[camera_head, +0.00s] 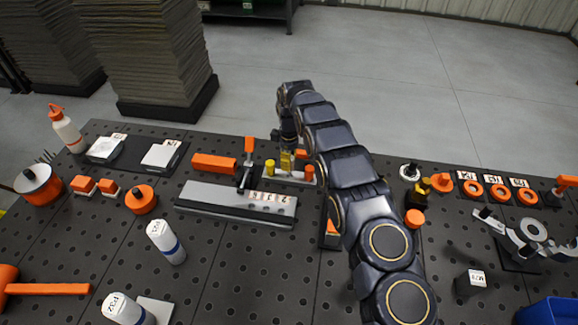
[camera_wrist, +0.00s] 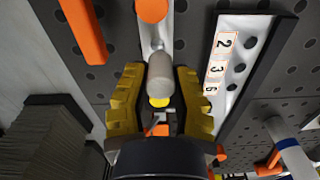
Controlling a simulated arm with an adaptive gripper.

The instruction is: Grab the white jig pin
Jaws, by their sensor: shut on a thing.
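In the wrist view, the white jig pin (camera_wrist: 160,72) looks light grey and stands between the two yellow fingers of my gripper (camera_wrist: 159,85), which is shut on it. An orange pin (camera_wrist: 151,10) and a yellow pin (camera_wrist: 159,102) show on either side of it along a narrow white base. In the head view, my gripper (camera_head: 286,160) is over this white base (camera_head: 290,180), between the yellow pin (camera_head: 270,167) and the orange pin (camera_head: 309,174). The white pin is hidden there. I cannot tell whether it is lifted from the base.
A grey numbered block (camera_head: 235,204) lies close in front, with an orange-handled clamp (camera_head: 249,150) and an orange bar (camera_head: 214,164) to the left. Orange rings (camera_head: 499,193) are at the right. The front middle of the perforated bench is clear.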

